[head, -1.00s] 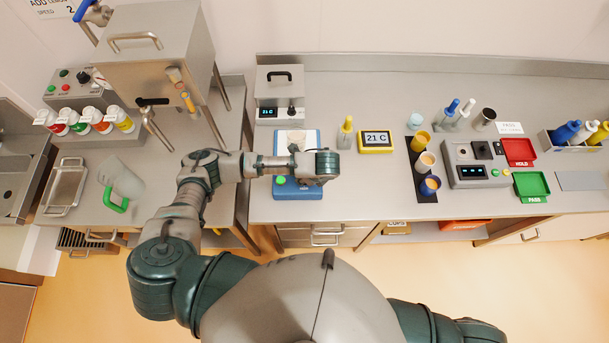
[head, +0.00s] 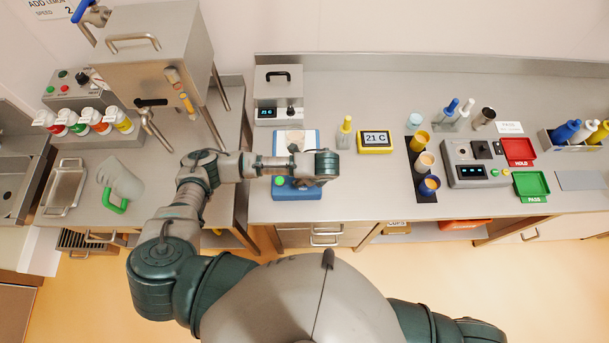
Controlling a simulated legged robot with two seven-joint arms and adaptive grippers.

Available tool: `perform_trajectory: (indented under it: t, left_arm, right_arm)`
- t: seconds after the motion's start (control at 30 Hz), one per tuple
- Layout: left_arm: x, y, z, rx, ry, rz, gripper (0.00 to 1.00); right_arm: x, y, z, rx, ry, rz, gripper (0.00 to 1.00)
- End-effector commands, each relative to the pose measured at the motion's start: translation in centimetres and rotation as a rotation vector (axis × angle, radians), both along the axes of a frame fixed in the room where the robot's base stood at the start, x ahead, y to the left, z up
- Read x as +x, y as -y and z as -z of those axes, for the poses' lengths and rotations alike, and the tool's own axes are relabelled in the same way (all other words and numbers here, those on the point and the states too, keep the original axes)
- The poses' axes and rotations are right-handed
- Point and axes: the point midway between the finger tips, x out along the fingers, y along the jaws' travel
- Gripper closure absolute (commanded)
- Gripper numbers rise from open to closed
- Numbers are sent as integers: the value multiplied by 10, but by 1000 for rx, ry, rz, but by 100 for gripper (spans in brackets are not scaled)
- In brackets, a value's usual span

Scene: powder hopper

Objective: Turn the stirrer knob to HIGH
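The stirrer (head: 283,194) is a blue unit with a pale top plate and a green light on its front left, at the front edge of the bench. My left arm reaches across it from the left. My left gripper (head: 311,183) points down at the right part of the stirrer's front, mostly hidden under my wrist. The stirrer knob cannot be made out; my wrist and gripper cover that part of the front. Whether the fingers touch or hold it cannot be told. My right gripper is out of view; only part of that arm shows at the bottom right.
A metal box with a display (head: 279,107) stands behind the stirrer. A yellow-capped bottle (head: 345,132) and a yellow 21 C display (head: 375,140) stand to its right. Further right are several cups and a tester (head: 463,173). A steel hopper (head: 150,55) stands at the left.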

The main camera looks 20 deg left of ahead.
Motion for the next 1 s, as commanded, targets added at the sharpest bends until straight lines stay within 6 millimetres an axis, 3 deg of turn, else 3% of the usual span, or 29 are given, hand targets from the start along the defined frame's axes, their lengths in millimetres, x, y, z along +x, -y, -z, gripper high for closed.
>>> perform_trajectory:
  t: [0.4,0.6,1.0]
  left_arm:
    - [-10,28,-74,-2,7,5,41]
    - [-17,38,-99,-1,3,3,41]
    - [-20,40,-107,0,-2,1,41]
  right_arm:
    - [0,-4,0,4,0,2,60]
    - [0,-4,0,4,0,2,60]
    - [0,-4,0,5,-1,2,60]
